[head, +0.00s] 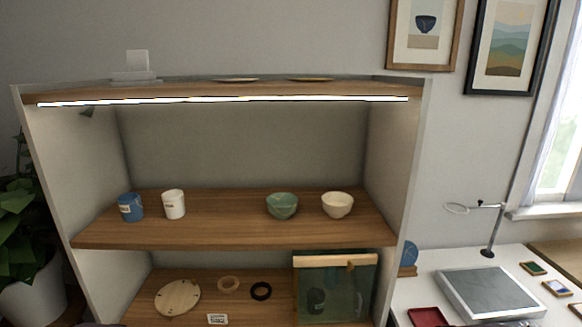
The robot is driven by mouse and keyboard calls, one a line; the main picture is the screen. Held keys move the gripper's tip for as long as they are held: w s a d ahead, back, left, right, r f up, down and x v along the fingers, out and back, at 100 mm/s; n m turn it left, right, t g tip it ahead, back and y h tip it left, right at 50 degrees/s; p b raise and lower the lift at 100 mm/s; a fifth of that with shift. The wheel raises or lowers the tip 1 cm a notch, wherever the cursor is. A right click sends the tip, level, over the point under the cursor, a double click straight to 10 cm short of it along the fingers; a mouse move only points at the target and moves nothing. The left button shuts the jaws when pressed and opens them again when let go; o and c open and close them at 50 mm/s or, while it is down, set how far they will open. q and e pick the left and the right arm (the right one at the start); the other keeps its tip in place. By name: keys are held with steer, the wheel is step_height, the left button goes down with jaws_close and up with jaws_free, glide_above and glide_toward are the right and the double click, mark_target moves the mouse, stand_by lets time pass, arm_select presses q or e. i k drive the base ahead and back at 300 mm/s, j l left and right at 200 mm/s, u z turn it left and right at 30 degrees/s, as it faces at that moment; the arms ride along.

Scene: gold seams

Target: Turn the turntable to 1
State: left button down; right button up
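No thing in the head view is plainly the turntable. A round, pale wooden disc (178,297) with small dark marks near its rim lies on the lower shelf at the left. I cannot tell whether it is the turntable, and no number is readable on it. Neither of my grippers shows.
A blue jar (130,207), a white jar (174,204), a green bowl (282,205) and a cream bowl (337,204) stand on the middle shelf (225,232). Below are two rings and a glass-fronted cabinet (335,290). A white desk (415,280) at right holds a grey-topped slab (490,292).

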mark_target(177, 297)
steer(key=i+j+u, duration=0.1)
steer(key=u, duration=0.35)
steer(key=i+j+u, duration=0.15)
steer(key=u, duration=0.25)
steer(key=i+j+u, duration=0.15)
steer(key=u, duration=0.3)
steer(key=i+u, duration=0.15)
steer(key=u, duration=0.25)
